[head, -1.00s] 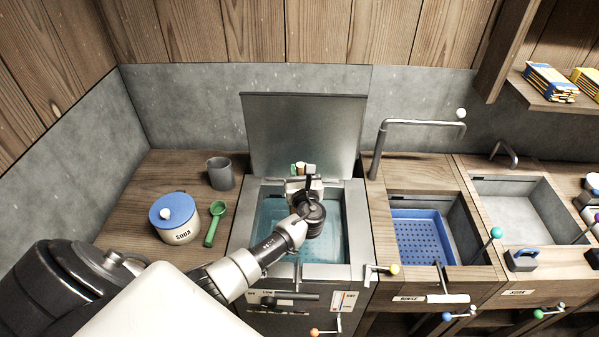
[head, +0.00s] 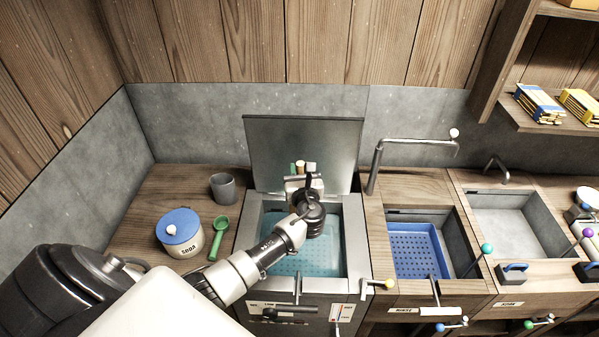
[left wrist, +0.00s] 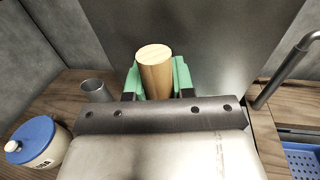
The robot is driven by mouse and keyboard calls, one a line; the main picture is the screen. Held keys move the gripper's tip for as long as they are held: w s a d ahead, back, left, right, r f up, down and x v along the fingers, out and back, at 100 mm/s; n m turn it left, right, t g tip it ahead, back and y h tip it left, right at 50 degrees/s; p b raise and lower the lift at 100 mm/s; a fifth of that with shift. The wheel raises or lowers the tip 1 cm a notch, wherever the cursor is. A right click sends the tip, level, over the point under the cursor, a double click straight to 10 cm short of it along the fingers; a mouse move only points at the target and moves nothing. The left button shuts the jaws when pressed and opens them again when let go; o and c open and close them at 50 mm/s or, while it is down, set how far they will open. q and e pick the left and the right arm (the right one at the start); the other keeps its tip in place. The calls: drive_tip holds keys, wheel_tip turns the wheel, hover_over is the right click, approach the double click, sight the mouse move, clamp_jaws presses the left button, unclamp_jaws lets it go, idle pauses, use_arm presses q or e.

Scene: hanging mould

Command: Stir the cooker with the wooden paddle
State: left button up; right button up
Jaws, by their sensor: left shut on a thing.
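The cooker (head: 357,235) is an open metal basin with blue-green liquid (head: 290,262) in it and its lid (head: 305,140) raised at the back. My left gripper (head: 303,168) is over the back part of the basin, shut on the upright round handle of the wooden paddle (head: 300,167). In the left wrist view the handle (left wrist: 156,78) stands between the green finger pads of the gripper (left wrist: 156,88). The paddle's lower end is hidden by my gripper and arm. My right gripper is not in view.
At the right are a rinse sink with a blue basket (head: 415,250), a tap (head: 410,142) and a second sink (head: 515,215).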

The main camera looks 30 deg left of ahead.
sight(301, 167)
use_arm(q)
drive_tip(key=shift+r, duration=0.1)
idle(0.4)
drive_tip(key=shift+r, duration=1.95)
drive_tip(key=shift+f, duration=0.1)
